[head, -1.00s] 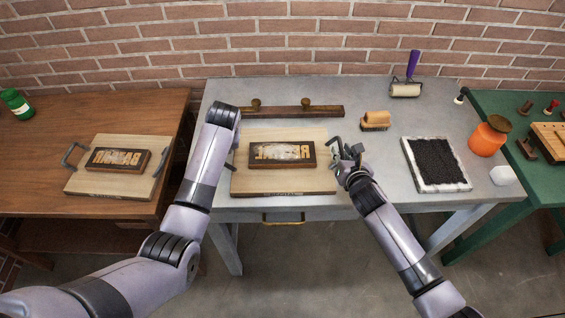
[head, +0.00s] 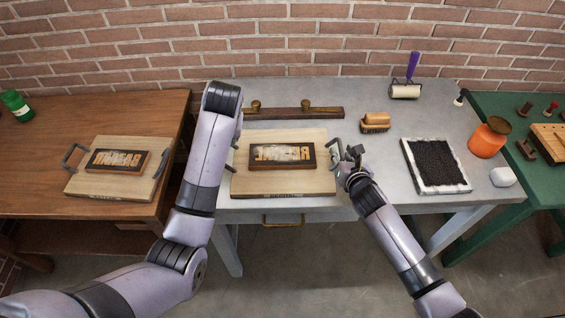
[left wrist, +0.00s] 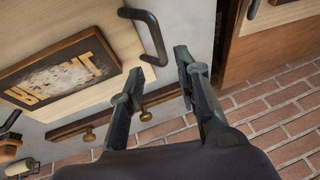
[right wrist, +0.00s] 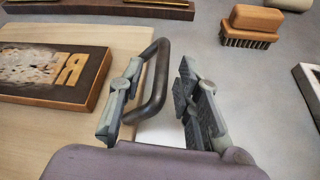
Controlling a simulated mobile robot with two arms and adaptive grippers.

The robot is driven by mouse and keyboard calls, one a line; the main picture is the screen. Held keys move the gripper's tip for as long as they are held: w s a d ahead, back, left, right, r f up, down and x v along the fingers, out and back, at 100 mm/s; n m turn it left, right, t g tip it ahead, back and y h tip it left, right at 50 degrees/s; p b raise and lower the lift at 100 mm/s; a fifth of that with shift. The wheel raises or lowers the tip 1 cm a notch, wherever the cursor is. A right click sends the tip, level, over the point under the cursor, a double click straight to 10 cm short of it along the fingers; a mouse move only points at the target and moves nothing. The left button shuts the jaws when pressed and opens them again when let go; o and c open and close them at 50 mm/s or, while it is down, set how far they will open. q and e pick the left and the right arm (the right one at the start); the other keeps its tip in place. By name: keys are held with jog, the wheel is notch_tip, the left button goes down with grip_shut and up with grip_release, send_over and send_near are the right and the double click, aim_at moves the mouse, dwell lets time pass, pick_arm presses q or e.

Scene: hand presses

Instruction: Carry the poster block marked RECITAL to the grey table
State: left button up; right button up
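A dark-framed block (head: 282,155) with mirrored raised letters, partly covered by a pale smear, lies on a light wooden board (head: 250,182) on the grey table (head: 380,92). The lettering is hard to read in full. The board has a dark handle at each side. My right gripper (right wrist: 160,105) is open, with the right handle (right wrist: 158,75) between its fingers, not clamped. It also shows in the head view (head: 350,162). My left gripper (left wrist: 160,85) is open, with the left handle (left wrist: 151,38) just off its fingertips; my left arm hides it in the head view.
A similar board and block (head: 117,161) lie on the brown table (head: 40,150) at left. On the grey table are a brush (head: 375,122), a roller (head: 405,88), an inked slab (head: 436,165) and a dark bar (head: 290,112). An orange jar (head: 488,138) stands at right.

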jog(key=shift+s, duration=0.1)
pick_arm(q)
jog(key=v, duration=0.2)
jog(key=shift+s+r, duration=0.1)
jog(key=shift+r, duration=0.15)
pick_arm(e)
jog(key=v, duration=1.2)
pick_arm(q)
jog(key=shift+f, duration=0.1)
